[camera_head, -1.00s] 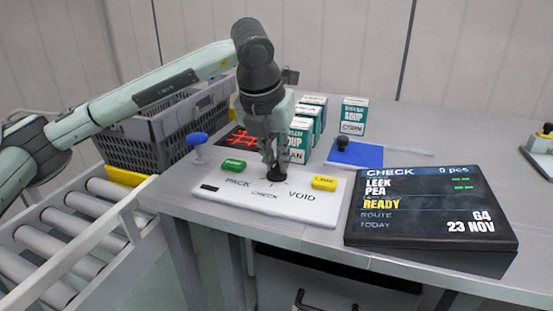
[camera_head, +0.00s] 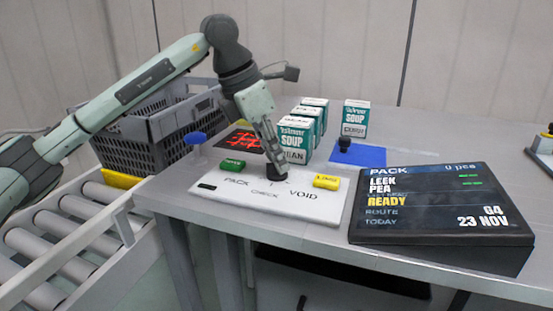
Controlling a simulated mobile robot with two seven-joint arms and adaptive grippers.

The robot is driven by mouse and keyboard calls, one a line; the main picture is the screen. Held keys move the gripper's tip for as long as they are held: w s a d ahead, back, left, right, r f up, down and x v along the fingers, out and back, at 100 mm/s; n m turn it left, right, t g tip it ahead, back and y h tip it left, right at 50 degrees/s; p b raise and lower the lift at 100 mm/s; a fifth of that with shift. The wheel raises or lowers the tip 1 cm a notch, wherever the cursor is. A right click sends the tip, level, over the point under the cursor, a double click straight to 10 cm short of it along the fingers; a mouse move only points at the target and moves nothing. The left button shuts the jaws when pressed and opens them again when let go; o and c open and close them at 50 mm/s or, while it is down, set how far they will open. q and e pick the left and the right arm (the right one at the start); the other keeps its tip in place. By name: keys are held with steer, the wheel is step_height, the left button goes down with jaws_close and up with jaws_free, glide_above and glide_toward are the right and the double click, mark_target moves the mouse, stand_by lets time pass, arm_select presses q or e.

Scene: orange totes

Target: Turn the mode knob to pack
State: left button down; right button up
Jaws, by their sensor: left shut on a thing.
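The black mode knob (camera_head: 274,173) stands on the white panel (camera_head: 262,203), among the labels PACK, CHECK and VOID. My left gripper (camera_head: 273,162) is shut on the knob from above, with its wrist tilted to the left. The fingers partly hide the knob, so I cannot read its pointer directly. The screen (camera_head: 440,205) at the right shows PACK in its top line, with LEEK, PEA and READY below. My right gripper is not in view.
A green button (camera_head: 232,166) and a yellow button (camera_head: 326,181) flank the knob. Soup cartons (camera_head: 294,139) stand behind it, near a blue mat (camera_head: 357,154). A blue-topped post (camera_head: 196,138) is at the left. A grey crate (camera_head: 165,122) stands beyond the rollers.

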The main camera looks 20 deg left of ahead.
arm_select(q)
steer(key=shift+r+m+g+h, duration=0.1)
steer(key=shift+m+g+h, duration=0.25)
steer(key=shift+m, duration=0.95)
steer(key=shift+m+g, duration=0.25)
steer(key=shift+m, duration=0.05)
steer(key=c, duration=1.6)
jaws_free()
steer(key=shift+o, duration=0.2)
steer(key=v, duration=1.2)
